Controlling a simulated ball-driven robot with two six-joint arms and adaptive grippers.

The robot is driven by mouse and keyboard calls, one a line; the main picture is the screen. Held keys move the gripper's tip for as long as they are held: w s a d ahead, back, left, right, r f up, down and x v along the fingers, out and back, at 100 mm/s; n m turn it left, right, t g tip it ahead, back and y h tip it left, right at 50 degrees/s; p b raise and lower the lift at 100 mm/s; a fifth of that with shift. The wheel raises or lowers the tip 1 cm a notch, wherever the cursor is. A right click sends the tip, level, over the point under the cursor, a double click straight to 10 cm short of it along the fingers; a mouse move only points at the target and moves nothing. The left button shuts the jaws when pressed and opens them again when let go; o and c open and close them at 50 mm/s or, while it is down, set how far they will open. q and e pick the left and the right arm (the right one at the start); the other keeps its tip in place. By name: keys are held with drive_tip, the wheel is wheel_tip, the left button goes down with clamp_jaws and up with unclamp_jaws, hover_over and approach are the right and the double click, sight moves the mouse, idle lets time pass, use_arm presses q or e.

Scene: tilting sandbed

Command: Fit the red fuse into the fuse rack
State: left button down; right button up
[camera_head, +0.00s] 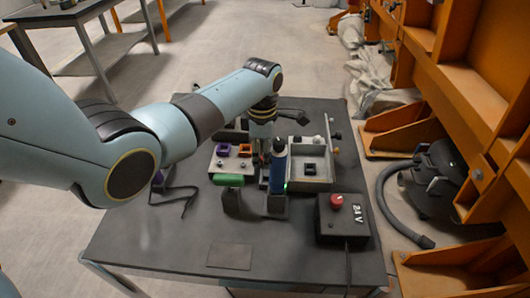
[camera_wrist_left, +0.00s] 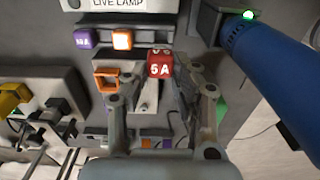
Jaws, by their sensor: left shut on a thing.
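The red fuse (camera_wrist_left: 159,66), marked 5 A, is between the fingertips of my left gripper (camera_wrist_left: 160,75) in the left wrist view. The gripper is shut on it. The fuse rack (camera_wrist_left: 104,42) is a grey strip under a LIVE LAMP label, holding a purple fuse (camera_wrist_left: 83,38) and an orange fuse (camera_wrist_left: 122,39). The red fuse is close to the row, on the orange fuse's right. I cannot tell whether it touches the rack. In the head view my left gripper (camera_head: 263,150) is over the table's middle, and the red fuse cannot be made out. My right gripper is not in view.
A blue cylinder (camera_head: 278,165) stands close beside my left gripper; it also fills the left wrist view's right side (camera_wrist_left: 275,75). A pale plate (camera_head: 231,166) with square sockets, a grey tray (camera_head: 325,178) and a red-button box (camera_head: 341,220) are near. The table's front is mostly clear.

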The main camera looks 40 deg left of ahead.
use_arm(q)
drive_tip(key=shift+s+r, duration=0.1)
drive_tip(key=shift+r, duration=0.05)
drive_tip(key=shift+p, duration=0.5)
wheel_tip(320, 180, down, 3)
drive_tip(key=shift+r+b, duration=0.1)
drive_tip(key=shift+b, duration=0.8)
drive_tip(key=shift+f+b, duration=0.35)
drive_tip(key=shift+f, duration=0.55)
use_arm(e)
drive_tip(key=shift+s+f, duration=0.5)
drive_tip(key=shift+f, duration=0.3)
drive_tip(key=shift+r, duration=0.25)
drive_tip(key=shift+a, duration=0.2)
